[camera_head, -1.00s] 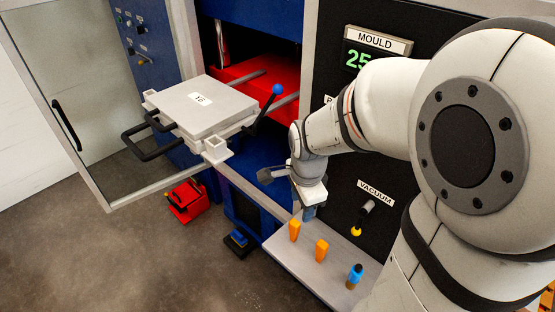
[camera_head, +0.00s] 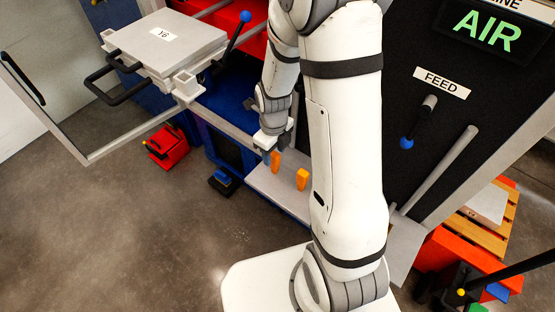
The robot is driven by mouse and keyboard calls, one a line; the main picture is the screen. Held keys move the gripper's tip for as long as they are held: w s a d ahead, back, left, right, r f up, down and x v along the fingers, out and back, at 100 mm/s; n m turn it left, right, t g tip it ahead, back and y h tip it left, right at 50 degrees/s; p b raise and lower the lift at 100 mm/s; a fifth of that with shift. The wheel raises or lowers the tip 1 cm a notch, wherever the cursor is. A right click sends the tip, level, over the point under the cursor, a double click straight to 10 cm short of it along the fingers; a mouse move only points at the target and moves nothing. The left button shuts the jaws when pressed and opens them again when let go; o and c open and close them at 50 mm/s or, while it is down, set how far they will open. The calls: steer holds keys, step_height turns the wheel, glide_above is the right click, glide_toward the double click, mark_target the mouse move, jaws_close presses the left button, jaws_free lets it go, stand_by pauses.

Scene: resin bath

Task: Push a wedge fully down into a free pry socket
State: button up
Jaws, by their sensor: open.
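Two orange wedges stand upright on a pale grey shelf (camera_head: 262,184): a left wedge (camera_head: 276,162) and a right wedge (camera_head: 303,180). My gripper (camera_head: 275,154) points down at the left wedge, open, its fingertips close to the wedge's upper part. I cannot tell whether they touch it. A grey mould (camera_head: 178,48) with a label sits pulled out in front of the press. Box-like sockets show at its corners, a near one (camera_head: 187,85) and a left one (camera_head: 108,38). The near socket looks empty. Others are hidden or too small to judge.
A blue-knobbed lever (camera_head: 239,32) rises beside the mould, and black handles (camera_head: 100,85) stick out at its left. A glass door (camera_head: 45,100) stands open. A red tool box (camera_head: 166,146) and a pedal (camera_head: 223,181) are on the floor. A crate with wooden slats (camera_head: 478,225) stands at right.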

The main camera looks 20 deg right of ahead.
mark_target(275, 163)
steer(key=shift+w+d+f, duration=0.1)
steer(key=shift+w+f, duration=0.05)
steer(key=shift+f, duration=0.9)
steer(key=shift+w+d+f, duration=0.1)
steer(key=shift+w+f, duration=0.05)
steer(key=shift+f, duration=0.9)
steer(key=shift+c, duration=0.5)
jaws_close()
steer(key=shift+r, duration=0.1)
